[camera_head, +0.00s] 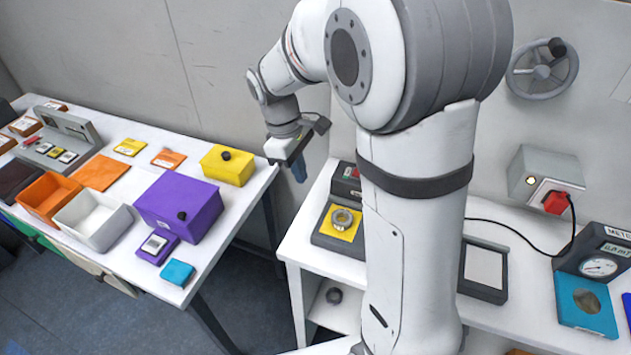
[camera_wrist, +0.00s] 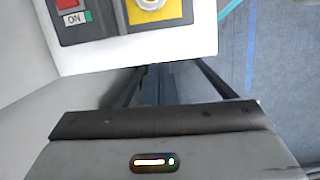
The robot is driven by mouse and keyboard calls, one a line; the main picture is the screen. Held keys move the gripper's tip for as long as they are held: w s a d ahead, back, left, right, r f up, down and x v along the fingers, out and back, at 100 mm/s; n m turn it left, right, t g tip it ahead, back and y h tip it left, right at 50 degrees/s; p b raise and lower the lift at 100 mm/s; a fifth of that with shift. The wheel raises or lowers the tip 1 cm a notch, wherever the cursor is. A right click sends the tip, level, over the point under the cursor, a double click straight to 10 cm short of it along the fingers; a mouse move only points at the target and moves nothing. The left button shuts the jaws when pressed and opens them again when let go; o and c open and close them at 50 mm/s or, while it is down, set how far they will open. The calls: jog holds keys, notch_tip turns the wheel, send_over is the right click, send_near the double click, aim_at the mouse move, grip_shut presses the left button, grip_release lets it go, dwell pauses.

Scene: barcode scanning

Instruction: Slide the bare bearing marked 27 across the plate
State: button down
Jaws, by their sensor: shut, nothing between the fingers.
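A metal ring-shaped bearing (camera_head: 342,218) lies on a yellow plate (camera_head: 350,235) set in a dark device on the right-hand table. Its marking is too small to read. In the wrist view the yellow plate (camera_wrist: 178,10) and the near edge of the bearing (camera_wrist: 150,4) show at the top, cut off by the frame. My gripper (camera_head: 300,172) points down over the gap between the two tables, left of the device and apart from the bearing. It is shut and empty.
A panel (camera_head: 348,172) with a red button stands behind the plate. A dark round part (camera_head: 333,296) sits on the shelf below. A grey-framed pad (camera_head: 485,268) and a gauge box (camera_head: 598,262) are farther right. The left table (camera_head: 235,200) holds several coloured boxes.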

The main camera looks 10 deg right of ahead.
aim_at(327, 217)
jog(key=shift+n, duration=0.4)
jog(key=x, duration=0.3)
jog(key=p+x, duration=0.1)
jog(key=x, duration=0.5)
jog(key=shift+w+a+f, duration=0.15)
jog(key=shift+w+f, duration=0.15)
jog(key=shift+f, duration=0.05)
jog(key=s+d, duration=0.1)
jog(key=s+d+p, duration=0.1)
jog(key=shift+d+f, duration=0.2)
jog(key=shift+d, duration=0.1)
jog(key=shift+s+d+f+p, duration=0.1)
jog(key=shift+s+d+p, duration=0.05)
jog(key=shift+d+p, duration=0.15)
